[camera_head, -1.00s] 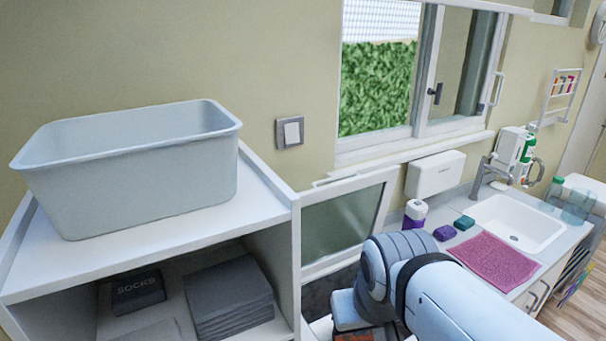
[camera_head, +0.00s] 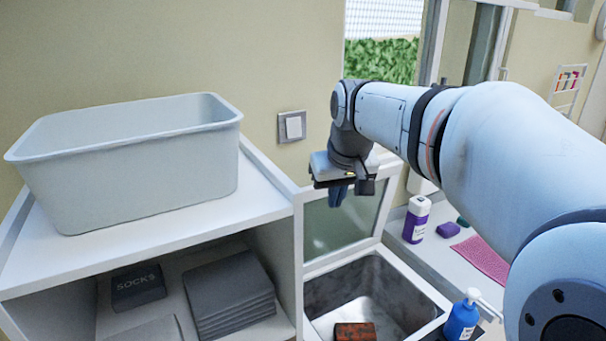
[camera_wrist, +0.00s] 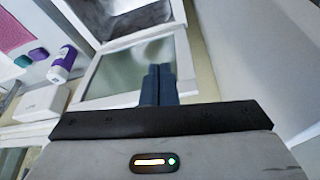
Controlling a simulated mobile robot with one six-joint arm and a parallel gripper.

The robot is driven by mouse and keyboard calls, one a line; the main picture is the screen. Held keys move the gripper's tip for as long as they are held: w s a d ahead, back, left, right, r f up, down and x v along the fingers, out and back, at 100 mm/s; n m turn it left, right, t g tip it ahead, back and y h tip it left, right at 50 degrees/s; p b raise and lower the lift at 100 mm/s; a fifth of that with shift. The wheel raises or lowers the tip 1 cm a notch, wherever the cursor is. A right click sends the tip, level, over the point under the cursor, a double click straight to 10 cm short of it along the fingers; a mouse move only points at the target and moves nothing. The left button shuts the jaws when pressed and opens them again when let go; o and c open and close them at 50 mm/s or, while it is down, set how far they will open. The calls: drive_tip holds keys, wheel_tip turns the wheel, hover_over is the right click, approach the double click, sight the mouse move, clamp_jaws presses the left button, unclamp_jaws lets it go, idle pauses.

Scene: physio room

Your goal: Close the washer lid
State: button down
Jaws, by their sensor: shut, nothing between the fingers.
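The washer lid (camera_head: 338,219) is a white frame with a grey-green glass pane. It stands raised at the back of the washer tub (camera_head: 372,285), which is open, dark and stained inside. In the wrist view the lid (camera_wrist: 115,72) lies just beyond my fingers. My gripper (camera_head: 338,194) is shut and empty, pointing down in front of the upper part of the lid. In the wrist view its two blue fingers (camera_wrist: 157,80) are together and overlap the pane. I cannot tell whether they touch it.
A cabinet (camera_head: 262,205) with a grey bin (camera_head: 140,170) stands close on the left. A rust-brown block (camera_head: 355,331) lies at the tub's front. A blue pump bottle (camera_head: 462,316) and a white-purple bottle (camera_head: 416,220) stand on the right.

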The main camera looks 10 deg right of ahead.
drive_tip(key=w+n+t+y+b, duration=0.1)
drive_tip(key=w+n+y+b, duration=0.15)
drive_tip(key=w, duration=2.15)
drive_tip(key=shift+h, duration=0.45)
drive_tip(key=f+p, duration=0.2)
drive_tip(key=f, duration=0.2)
drive_tip(key=f+p, duration=0.2)
drive_tip(key=f, duration=0.2)
drive_tip(key=shift+w+a+f, duration=0.1)
drive_tip(key=shift+w+f, duration=0.1)
drive_tip(key=shift+f, duration=0.2)
